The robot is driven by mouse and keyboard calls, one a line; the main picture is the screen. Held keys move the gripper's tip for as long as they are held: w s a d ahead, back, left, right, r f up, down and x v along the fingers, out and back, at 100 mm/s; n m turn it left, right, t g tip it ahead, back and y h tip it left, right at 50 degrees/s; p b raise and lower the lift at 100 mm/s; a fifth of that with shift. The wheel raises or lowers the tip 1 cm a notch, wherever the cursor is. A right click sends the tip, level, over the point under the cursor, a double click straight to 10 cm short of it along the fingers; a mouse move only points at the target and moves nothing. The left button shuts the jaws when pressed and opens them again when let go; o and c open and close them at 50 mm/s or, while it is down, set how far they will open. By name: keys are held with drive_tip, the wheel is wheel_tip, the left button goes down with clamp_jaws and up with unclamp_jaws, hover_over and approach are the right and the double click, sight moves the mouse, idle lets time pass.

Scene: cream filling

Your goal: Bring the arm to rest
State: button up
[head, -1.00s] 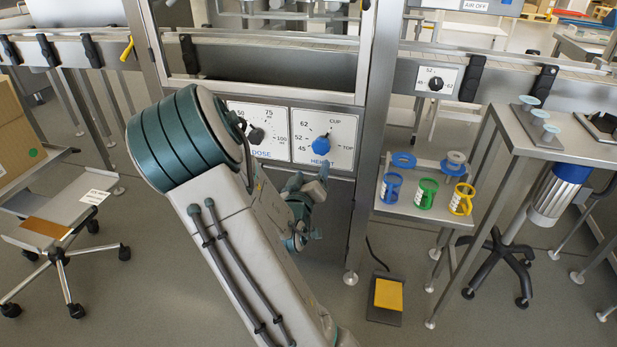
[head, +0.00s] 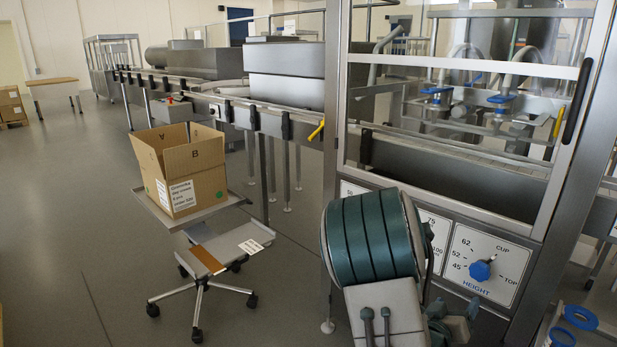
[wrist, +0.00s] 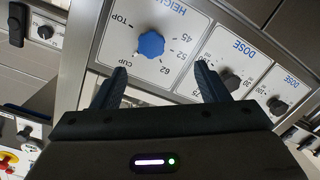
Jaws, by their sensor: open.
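My gripper (wrist: 160,74) is open and empty in the wrist view, with one finger on each side of the space below the blue HEIGHT knob (wrist: 151,45). The knob stands clear of both fingertips on its white HEIGHT panel (wrist: 183,18). In the head view the same blue knob (head: 481,270) shows to the right of my arm (head: 372,240). My gripper is only partly visible low in that view, behind and below the big arm joint, which covers part of the DOSE panel.
The machine's glass-fronted frame (head: 460,70) rises behind my arm. An open cardboard box (head: 195,178) stands on a wheeled cart at left. Blue rings (head: 580,316) lie at the lower right edge. The floor (head: 80,230) at left is clear.

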drive_tip(key=s+a+r+g+y+p, duration=0.2)
drive_tip(key=a+r+g+y+p, duration=0.2)
drive_tip(key=a+r+y+p, duration=1)
drive_tip(key=s+a+r+n+g+p, duration=0.1)
drive_tip(key=s+a+r+g+p, duration=0.1)
drive_tip(key=s+a+r+p, duration=0.2)
drive_tip(key=s+a+r+n+g+h+p, duration=0.1)
drive_tip(key=s+a+r+p, duration=0.3)
drive_tip(key=s+r, duration=0.7)
wheel_tip(320, 180, up, 2)
drive_tip(key=shift+s+a+n+g+p, duration=0.3)
drive_tip(key=shift+n+g+p, duration=0.25)
drive_tip(key=shift+g, duration=0.25)
